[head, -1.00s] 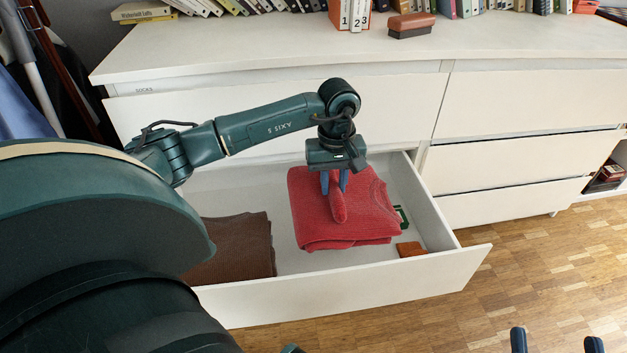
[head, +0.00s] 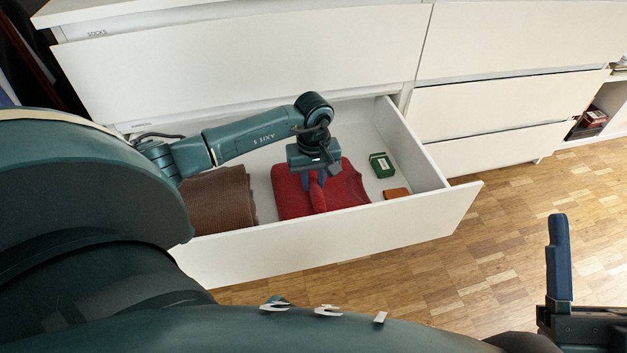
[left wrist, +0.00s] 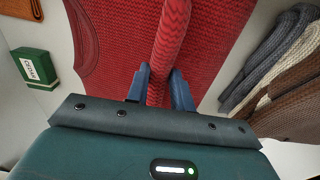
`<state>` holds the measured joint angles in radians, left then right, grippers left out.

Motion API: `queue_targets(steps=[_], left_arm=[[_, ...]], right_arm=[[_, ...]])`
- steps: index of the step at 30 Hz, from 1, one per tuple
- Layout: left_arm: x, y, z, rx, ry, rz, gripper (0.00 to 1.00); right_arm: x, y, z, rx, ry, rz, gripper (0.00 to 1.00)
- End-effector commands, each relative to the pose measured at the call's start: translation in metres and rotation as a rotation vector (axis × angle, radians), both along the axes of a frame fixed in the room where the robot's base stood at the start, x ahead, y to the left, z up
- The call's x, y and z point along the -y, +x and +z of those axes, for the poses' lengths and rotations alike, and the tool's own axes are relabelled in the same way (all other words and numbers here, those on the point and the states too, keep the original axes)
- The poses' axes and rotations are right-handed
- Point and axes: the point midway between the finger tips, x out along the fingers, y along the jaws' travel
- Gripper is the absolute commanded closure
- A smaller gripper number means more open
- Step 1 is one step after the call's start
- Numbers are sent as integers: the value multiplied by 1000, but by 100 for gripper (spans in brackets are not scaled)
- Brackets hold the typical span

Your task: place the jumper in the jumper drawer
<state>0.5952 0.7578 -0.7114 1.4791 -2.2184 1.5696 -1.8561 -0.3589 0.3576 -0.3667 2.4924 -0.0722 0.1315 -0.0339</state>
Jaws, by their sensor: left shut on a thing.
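A folded red jumper (head: 345,188) is inside the open drawer (head: 340,235), low behind its front panel, which hides the jumper's near edge. It looks level with the drawer floor, but its underside is hidden. My left gripper (head: 313,180) points down over it and is shut on a raised fold. In the left wrist view the blue fingers (left wrist: 158,90) pinch that fold of the red jumper (left wrist: 215,45). My right gripper (head: 558,255) is at the bottom right, outside the drawer. One upright blue finger shows, with empty space beside it and nothing held.
A folded brown knit (head: 218,198) lies left of the jumper. The left wrist view also shows a grey knit (left wrist: 268,58) there. A green box (head: 381,165) and an orange-brown block (head: 397,193) lie at the drawer's right. Closed drawers (head: 500,108) stand to the right.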

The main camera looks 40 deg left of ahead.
Motion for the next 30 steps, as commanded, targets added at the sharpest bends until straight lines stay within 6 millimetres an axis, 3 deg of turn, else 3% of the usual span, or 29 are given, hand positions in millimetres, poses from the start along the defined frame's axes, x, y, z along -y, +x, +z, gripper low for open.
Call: queue_targets(steps=[11,12,18,26,30], left_arm=[[0,1,-3,5,0,1,100],[0,1,-3,2,-1,1,74],[0,0,-3,1,0,0,57],[0,0,-2,1,0,0,55],[0,1,9,3,1,0,55]], right_arm=[[0,0,3,32,-3,1,37],[0,0,5,35,-2,1,37],[0,0,5,34,-2,1,37],[0,0,6,33,-3,1,37],[0,0,9,12,0,2,37]])
